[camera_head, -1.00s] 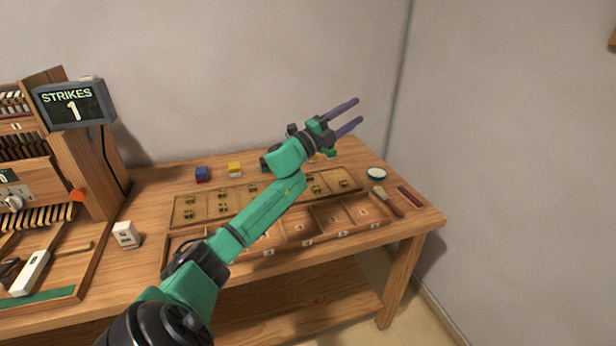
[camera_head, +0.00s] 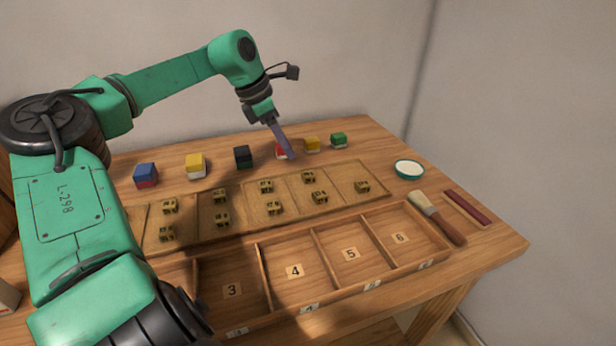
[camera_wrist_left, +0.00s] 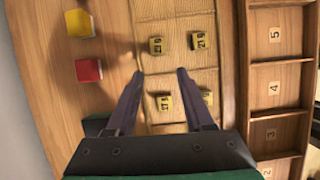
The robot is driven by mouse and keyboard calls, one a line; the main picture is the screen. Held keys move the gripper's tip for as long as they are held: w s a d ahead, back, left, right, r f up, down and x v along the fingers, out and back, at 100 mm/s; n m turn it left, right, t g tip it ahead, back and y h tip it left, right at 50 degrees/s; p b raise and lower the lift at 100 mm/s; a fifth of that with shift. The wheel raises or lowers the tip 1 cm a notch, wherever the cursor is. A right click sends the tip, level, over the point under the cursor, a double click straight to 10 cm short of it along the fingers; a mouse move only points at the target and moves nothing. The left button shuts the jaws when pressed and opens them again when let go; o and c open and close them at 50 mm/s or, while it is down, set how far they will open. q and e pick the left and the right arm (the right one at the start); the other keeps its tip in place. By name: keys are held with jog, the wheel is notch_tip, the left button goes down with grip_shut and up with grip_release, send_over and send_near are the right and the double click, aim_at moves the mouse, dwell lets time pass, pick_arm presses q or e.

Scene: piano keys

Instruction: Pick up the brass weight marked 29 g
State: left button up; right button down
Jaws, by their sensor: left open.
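Several small brass weights stand on the wooden board (camera_head: 342,177). In the left wrist view, one weight (camera_wrist_left: 157,46) is just ahead of the fingertips and another (camera_wrist_left: 165,103) is between the fingers, nearer the palm. Two more weights (camera_wrist_left: 200,40) and (camera_wrist_left: 207,97) stand to the right. Their engraved numbers are too small to read surely, so I cannot tell which is 29 g. My left gripper (camera_wrist_left: 160,74) is open and empty; in the head view (camera_head: 289,155) it points down, appearing in front of the red block. My right gripper is not in view.
A tray with numbered compartments (camera_head: 311,226) lies in front of the board. Coloured blocks, including blue (camera_head: 146,175), yellow (camera_head: 195,165) and green (camera_head: 338,139), stand behind it. A round white-topped dish (camera_head: 409,169), a brush (camera_head: 437,217) and a dark red bar (camera_head: 466,208) are at the right.

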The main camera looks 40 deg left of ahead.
aim_at(306, 175)
pick_arm(q)
jog(key=x, duration=0.6)
jog(key=w+x, duration=0.1)
jog(key=x, duration=0.3)
jog(key=shift+r, duration=0.15)
grip_shut()
